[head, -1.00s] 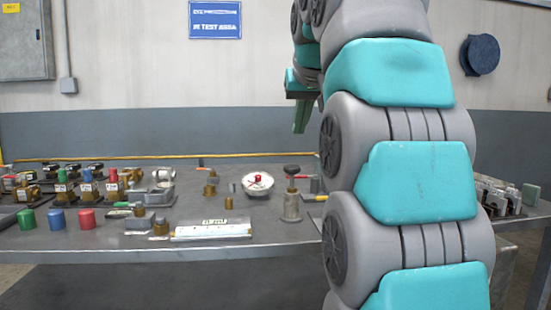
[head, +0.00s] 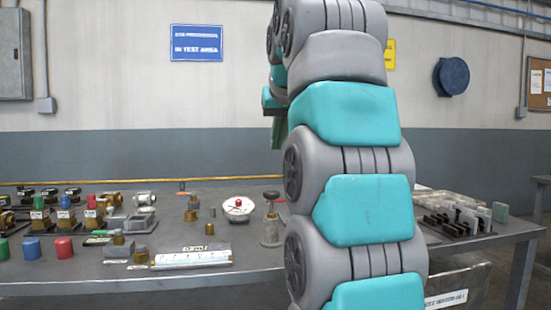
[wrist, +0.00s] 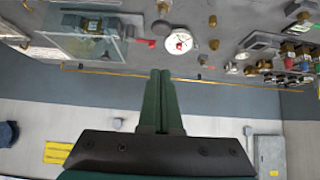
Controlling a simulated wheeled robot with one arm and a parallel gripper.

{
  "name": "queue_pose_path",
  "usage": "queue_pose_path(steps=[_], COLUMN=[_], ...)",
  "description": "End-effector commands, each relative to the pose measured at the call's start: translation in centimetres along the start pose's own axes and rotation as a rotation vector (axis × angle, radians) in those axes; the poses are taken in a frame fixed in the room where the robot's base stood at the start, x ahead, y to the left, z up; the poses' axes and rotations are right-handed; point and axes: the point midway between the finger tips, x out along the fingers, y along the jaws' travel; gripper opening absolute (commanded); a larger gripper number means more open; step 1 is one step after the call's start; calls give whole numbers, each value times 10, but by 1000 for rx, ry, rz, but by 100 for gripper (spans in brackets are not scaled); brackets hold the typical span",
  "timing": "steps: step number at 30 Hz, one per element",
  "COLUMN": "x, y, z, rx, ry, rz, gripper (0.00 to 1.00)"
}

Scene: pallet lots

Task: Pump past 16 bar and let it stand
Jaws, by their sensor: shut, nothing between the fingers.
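A white round gauge (head: 238,208) with a red centre sits on the steel bench; its reading is too small to make out. It also shows in the wrist view (wrist: 179,42). Right of it in the head view stands a grey cylinder with a dark knob on a stem (head: 270,217), which looks like the hand pump. My gripper (head: 278,132) is raised above the bench, fingers pointing down, partly hidden by my arm. In the wrist view its two green fingers (wrist: 160,75) are together and empty, apart from the gauge and pump.
The bench (head: 190,280) holds valves, coloured caps (head: 64,248) and brass fittings on the left. A white labelled strip (head: 193,259) lies near the front edge. A tray of dark metal parts (head: 460,222) is at the right. A yellow pipe (head: 130,181) runs along the wall.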

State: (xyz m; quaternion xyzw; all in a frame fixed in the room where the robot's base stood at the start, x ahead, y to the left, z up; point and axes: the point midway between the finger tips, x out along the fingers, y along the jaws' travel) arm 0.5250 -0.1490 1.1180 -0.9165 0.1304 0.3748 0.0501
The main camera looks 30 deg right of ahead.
Motion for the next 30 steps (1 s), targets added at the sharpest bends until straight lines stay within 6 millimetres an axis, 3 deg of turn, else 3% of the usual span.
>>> queue_pose_path(steps=[19,30], x=[96,112], y=[0,0], z=[2,20], rx=[0,-1], ry=[-3,2], rz=[0,0], gripper=[0,0])
